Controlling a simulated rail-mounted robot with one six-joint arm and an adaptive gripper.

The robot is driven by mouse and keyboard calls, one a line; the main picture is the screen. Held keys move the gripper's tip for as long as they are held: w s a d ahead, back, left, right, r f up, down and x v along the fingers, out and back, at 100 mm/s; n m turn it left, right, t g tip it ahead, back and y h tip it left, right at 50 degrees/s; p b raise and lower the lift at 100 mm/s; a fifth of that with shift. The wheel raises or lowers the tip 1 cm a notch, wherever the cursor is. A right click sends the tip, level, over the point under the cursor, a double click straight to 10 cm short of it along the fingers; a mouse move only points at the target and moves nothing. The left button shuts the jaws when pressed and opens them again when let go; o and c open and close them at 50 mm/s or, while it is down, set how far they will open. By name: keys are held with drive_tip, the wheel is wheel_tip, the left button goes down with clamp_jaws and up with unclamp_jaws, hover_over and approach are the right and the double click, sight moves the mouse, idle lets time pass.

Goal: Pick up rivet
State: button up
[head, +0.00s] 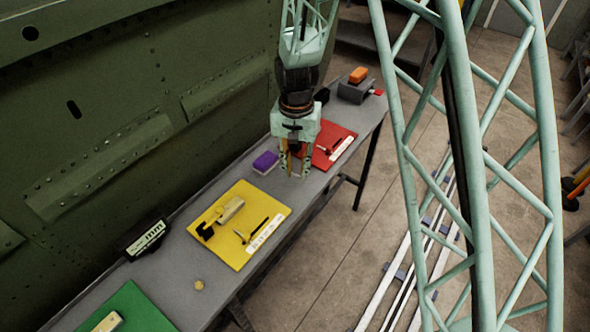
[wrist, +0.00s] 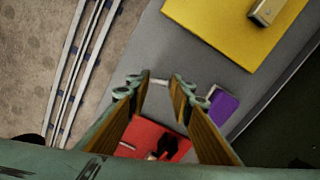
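My gripper (head: 293,176) hangs over the grey bench between the yellow and red mats in the head view. In the wrist view its two fingers (wrist: 160,82) stand apart, with a clear gap between them. A small pale, pin-like piece (wrist: 159,81), possibly the rivet, shows between the fingertips. I cannot tell whether it touches them or lies on the bench below. I cannot make out the rivet in the head view.
The bench (head: 180,255) carries a yellow mat (head: 222,220) with tools, a red mat (head: 340,130), a green mat (head: 140,305), and a purple block (head: 265,162) close to my gripper. A small tan disc (head: 199,285) lies nearer. The green fuselage panel (head: 110,100) rises along the bench's left side.

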drive_tip(key=s+d+r, duration=0.1)
drive_tip(key=s+d, duration=0.3)
drive_tip(key=s, duration=1)
drive_tip(key=shift+s+r, duration=0.2)
drive_tip(key=shift+s, duration=0.05)
